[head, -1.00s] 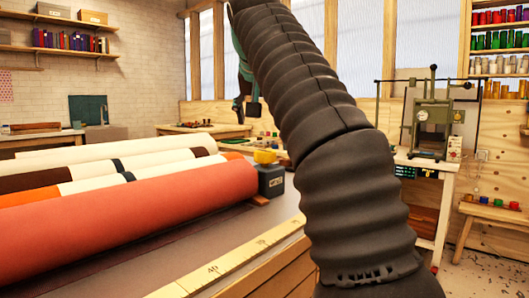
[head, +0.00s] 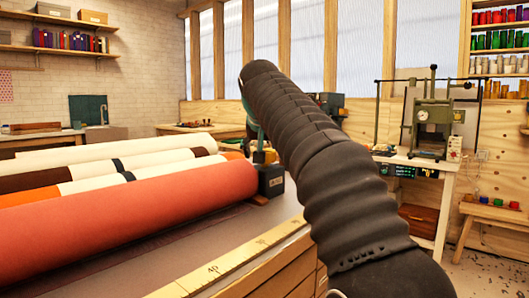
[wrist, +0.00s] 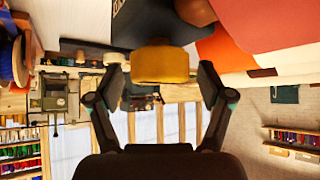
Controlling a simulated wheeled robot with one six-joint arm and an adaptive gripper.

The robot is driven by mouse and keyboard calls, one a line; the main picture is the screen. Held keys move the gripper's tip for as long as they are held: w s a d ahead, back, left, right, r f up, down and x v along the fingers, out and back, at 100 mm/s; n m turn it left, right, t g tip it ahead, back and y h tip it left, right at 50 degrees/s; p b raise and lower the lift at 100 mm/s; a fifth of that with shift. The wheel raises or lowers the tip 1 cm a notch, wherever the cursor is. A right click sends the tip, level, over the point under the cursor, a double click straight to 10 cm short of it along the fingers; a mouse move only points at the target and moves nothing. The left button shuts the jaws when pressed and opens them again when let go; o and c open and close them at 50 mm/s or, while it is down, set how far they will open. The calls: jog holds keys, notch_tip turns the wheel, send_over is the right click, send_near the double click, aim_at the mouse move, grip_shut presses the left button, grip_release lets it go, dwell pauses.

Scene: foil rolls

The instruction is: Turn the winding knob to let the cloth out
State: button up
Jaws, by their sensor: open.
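The yellow winding knob (wrist: 160,65) sits on a dark grey box (head: 271,181) at the right end of the cloth rolls. The box also shows at the top of the wrist view (wrist: 155,22). My gripper (wrist: 162,84) is open, with one finger on each side of the knob in the wrist view. I cannot tell whether either finger touches it; gaps show on both sides. In the head view my gripper (head: 258,148) is by the top of the box and largely covers the knob. The coral cloth roll (head: 130,200) lies in front, wound up.
White, brown and orange rolls (head: 120,160) lie behind the coral one on the table. A yellow measuring strip (head: 240,255) runs along the table's near edge. A green press (head: 432,125) stands on a bench at right. Floor shows at far right.

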jog(key=c, duration=1.2)
jog(key=shift+o, duration=0.2)
jog(key=shift+f+n+y, duration=0.1)
jog(key=shift+n+y, duration=0.2)
jog(key=shift+n, duration=0.1)
jog(key=n+g+y, duration=0.1)
jog(key=n+y, duration=0.3)
jog(key=n, duration=0.1)
jog(key=shift+w+n, duration=0.1)
jog(key=shift+n, duration=0.2)
jog(key=n+g+y, duration=0.1)
jog(key=n, duration=0.1)
jog(key=n+g+y, duration=0.2)
jog(key=n, duration=0.1)
jog(key=shift+n+g+y, duration=0.3)
jog(key=shift+n+g, duration=0.1)
jog(key=shift+n, duration=0.2)
